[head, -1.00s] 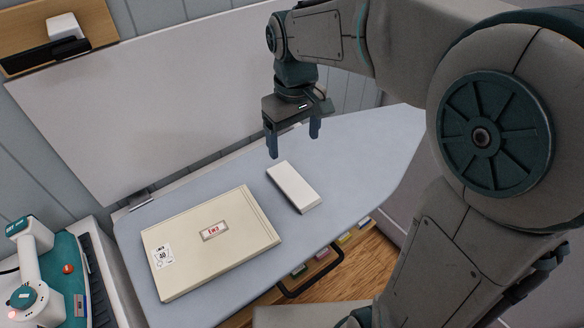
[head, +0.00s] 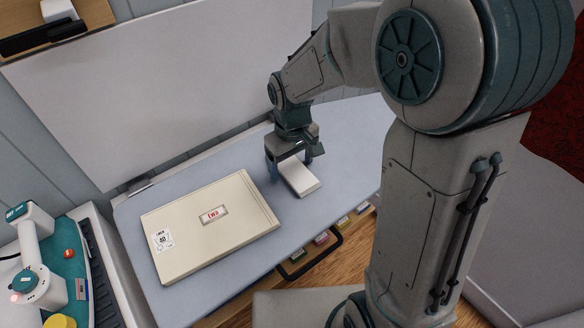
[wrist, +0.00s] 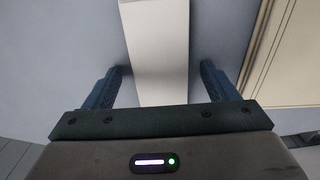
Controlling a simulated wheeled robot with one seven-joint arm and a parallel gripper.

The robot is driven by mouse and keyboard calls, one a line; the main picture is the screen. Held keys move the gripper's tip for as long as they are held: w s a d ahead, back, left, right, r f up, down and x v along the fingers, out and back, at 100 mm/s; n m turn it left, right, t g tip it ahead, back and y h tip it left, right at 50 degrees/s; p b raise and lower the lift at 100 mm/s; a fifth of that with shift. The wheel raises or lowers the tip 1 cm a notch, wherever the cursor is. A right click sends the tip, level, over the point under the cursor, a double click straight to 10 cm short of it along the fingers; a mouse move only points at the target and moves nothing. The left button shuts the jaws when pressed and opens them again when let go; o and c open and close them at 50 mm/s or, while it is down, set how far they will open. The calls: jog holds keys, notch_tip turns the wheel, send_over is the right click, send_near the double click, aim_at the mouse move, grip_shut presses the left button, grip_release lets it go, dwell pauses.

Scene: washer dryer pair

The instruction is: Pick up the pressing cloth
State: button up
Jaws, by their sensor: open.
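A small white slab (head: 302,180), which looks like the folded pressing cloth, lies flat on the pale blue ironing board (head: 345,140). My gripper (head: 291,165) is open over the far end of the slab. In the wrist view, the slab (wrist: 157,50) runs between the two fingers of my gripper (wrist: 160,85), with a gap on both sides. The fingers straddle it without visibly touching it. Part of the slab's far end is hidden by the gripper in the head view. I cannot tell the exact height of the fingertips above the board.
A cream box (head: 185,245) with labels lies left of the slab, close to one finger in the wrist view (wrist: 285,60). A white panel (head: 160,90) stands behind the board. A teal-and-white device (head: 45,270) is at left. A dark handle (head: 310,262) shows below the board.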

jog(key=c, duration=1.1)
